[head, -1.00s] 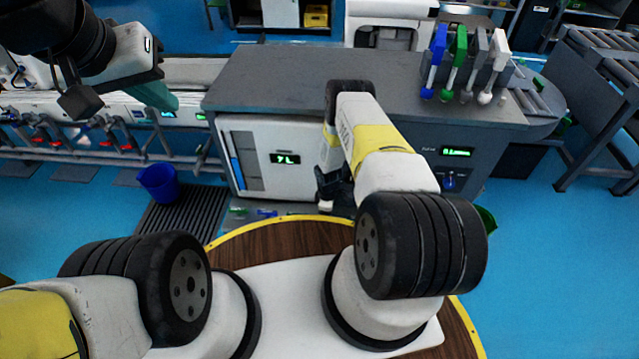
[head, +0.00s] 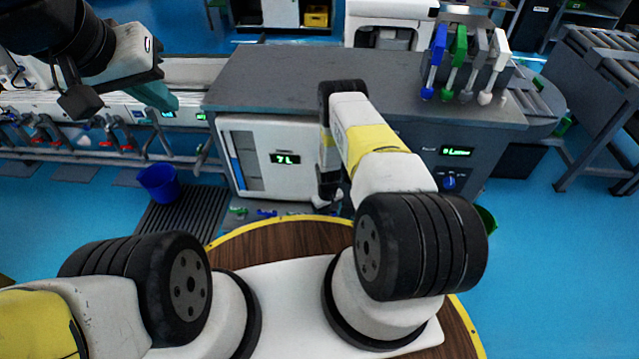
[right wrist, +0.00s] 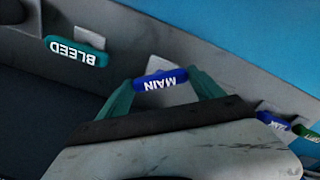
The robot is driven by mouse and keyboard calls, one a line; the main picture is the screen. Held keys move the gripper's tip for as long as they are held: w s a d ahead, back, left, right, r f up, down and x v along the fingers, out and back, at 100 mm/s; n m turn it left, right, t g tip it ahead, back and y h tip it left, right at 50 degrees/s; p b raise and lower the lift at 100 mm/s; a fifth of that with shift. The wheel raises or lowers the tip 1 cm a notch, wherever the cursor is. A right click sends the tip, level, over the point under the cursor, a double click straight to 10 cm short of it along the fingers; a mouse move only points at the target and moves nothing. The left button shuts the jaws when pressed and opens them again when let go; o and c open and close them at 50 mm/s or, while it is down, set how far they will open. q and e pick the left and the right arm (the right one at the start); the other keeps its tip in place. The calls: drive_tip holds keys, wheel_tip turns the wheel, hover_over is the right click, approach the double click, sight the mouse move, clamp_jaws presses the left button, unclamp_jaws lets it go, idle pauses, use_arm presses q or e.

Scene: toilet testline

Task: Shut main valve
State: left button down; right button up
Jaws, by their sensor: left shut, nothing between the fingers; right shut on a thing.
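The main valve's blue handle (right wrist: 160,80), lettered MAIN, lies between the teal fingers of my right gripper (right wrist: 161,82) in the right wrist view. The fingers are shut on it, one at each end. In the head view my right forearm reaches down in front of the white cabinet, and the grip itself is hidden or too dark to make out. My left gripper (head: 158,96) is shut and empty, held high at the left over the pipe line.
A green BLEED handle (right wrist: 75,50) sits close to the main handle. Another blue handle (right wrist: 272,120) is on the other side. The cabinet (head: 265,160) shows 7 L. A blue bucket (head: 159,183) stands on the floor at left. A grey counter (head: 280,80) is above.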

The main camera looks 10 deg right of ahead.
drive_tip(key=m, duration=0.6)
drive_tip(key=shift+m, duration=0.4)
idle(0.4)
drive_tip(key=o, duration=1.4)
drive_tip(key=shift+c, duration=0.2)
drive_tip(key=shift+r, duration=3.9)
drive_tip(key=shift+s, duration=0.1)
